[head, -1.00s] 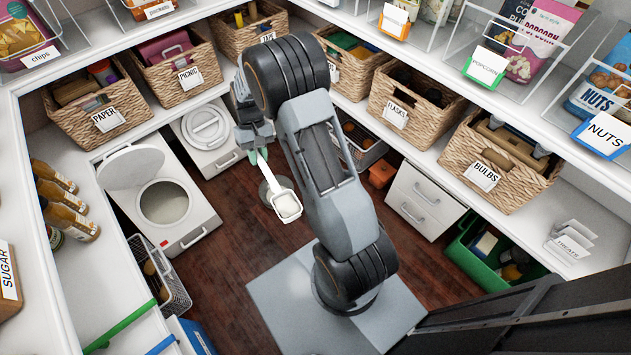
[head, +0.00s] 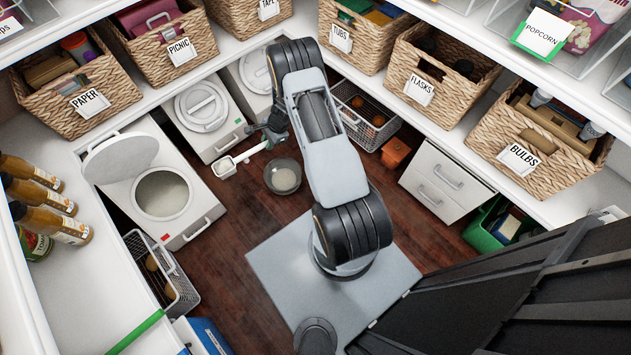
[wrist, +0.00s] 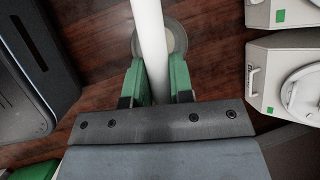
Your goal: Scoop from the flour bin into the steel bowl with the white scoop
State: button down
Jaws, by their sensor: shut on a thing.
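The white scoop (head: 226,166) is in my gripper (head: 268,138), its head pointing left, between the bowl and a closed bin. In the wrist view my gripper's green fingers (wrist: 160,82) are shut on the scoop's white handle (wrist: 149,35). The scoop's head is out of that view, and I cannot tell whether it holds flour. The steel bowl (head: 271,185) stands on the floor with pale flour inside. In the wrist view its rim (wrist: 180,40) shows partly behind the handle. The flour bin (head: 191,207) stands open at left, lid (head: 120,155) raised, pale flour inside.
Closed white bins (head: 207,117) stand behind the scoop. A wire basket (head: 160,272) is in front of the flour bin; another (head: 365,115) is at the back. White drawers (head: 440,185) stand right. Shelves with wicker baskets surround the dark wooden floor, which is clear around the bowl.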

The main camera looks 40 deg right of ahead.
jog(key=s+d+f+m+y+b, duration=0.3)
jog(key=s+f+m+b, duration=0.1)
jog(key=f, duration=0.4)
jog(key=s+d+f+m+g+y+b, duration=0.1)
jog(key=s+d+f+m+y+b, duration=0.2)
jog(key=f+m+b, duration=0.4)
jog(key=s+d+f+m+g+y+b, duration=0.1)
jog(key=s+d+f+m+y+b, duration=0.3)
jog(key=s+f+b, duration=0.3)
jog(key=shift+d+f+m, duration=0.35)
jog(key=shift+f+m, duration=0.35)
jog(key=shift+f, duration=1)
jog(key=shift+g, duration=0.4)
